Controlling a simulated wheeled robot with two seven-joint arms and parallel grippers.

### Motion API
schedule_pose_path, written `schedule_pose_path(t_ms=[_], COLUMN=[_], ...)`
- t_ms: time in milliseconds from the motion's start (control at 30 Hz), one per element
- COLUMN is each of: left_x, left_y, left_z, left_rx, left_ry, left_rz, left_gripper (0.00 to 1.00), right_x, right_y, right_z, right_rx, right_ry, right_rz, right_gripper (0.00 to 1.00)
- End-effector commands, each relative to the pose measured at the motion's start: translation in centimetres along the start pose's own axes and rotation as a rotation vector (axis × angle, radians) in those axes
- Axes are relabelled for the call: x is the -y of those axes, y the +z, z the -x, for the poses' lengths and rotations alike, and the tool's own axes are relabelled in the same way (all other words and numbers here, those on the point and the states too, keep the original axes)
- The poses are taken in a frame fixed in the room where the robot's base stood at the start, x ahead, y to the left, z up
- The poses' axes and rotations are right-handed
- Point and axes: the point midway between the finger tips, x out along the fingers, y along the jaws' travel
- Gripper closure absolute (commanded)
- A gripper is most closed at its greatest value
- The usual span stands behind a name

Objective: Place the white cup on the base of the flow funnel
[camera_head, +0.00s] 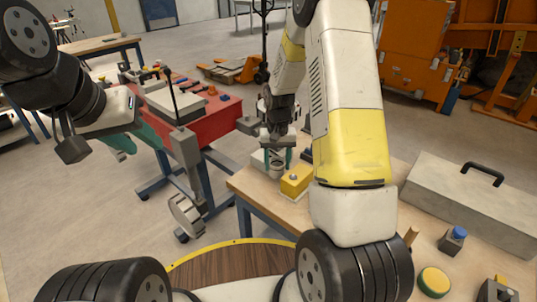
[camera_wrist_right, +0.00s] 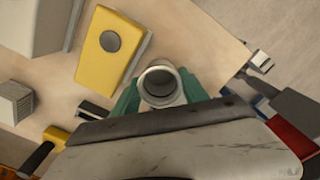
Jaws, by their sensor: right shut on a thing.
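The white cup (camera_wrist_right: 160,84) is between the two green fingers of my right gripper (camera_wrist_right: 160,90), its round open mouth facing the wrist camera. In the head view the cup (camera_head: 277,168) shows small and partly hidden between the fingers of my right gripper (camera_head: 277,158), near the far edge of the wooden table. I cannot tell whether the cup touches the table. My left gripper (camera_head: 136,142) is at the left, far from the cup, in front of the red cart. Its green fingers are partly hidden, so its opening is unclear. I cannot make out the flow funnel or its base.
A yellow box (camera_head: 296,180) with a round button stands close beside the cup on the wooden table (camera_head: 262,190); the box also shows in the wrist view (camera_wrist_right: 98,62). A grey toolbox (camera_head: 470,200) stands at the right. A red cart (camera_head: 212,124) is at the back left.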

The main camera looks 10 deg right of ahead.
Motion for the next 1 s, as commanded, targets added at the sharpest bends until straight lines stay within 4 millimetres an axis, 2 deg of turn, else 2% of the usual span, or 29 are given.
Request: schedule_pose_path(t_ms=[33,133,500,533,600,633,1000], left_x=[0.0,0.0,0.0,0.0,0.0,0.0,0.0], left_y=[0.0,0.0,0.0,0.0,0.0,0.0,0.0], left_z=[0.0,0.0,0.0,0.0,0.0,0.0,0.0], left_rx=[0.000,0.000,0.000,0.000,0.000,0.000,0.000], left_ry=[0.000,0.000,0.000,0.000,0.000,0.000,0.000], left_rz=[0.000,0.000,0.000,0.000,0.000,0.000,0.000], left_gripper=[0.64,0.64,0.64,0.64,0.64,0.64,0.64], right_x=[0.1,0.1,0.1,0.1,0.1,0.1,0.1], right_y=[0.2,0.1,0.1,0.1,0.1,0.1,0.0], right_z=[-1.1,-2.2,-2.6,-2.5,-2.5,-2.5,-2.0], right_rx=[0.005,0.002,0.001,0.000,0.000,0.000,-0.002], right_ry=[0.001,0.000,0.000,0.000,0.000,0.000,-0.001], right_rz=[0.001,0.001,0.001,0.000,0.000,0.000,0.001], right_gripper=[0.87,0.87,0.87,0.43,0.29,0.27,0.27])
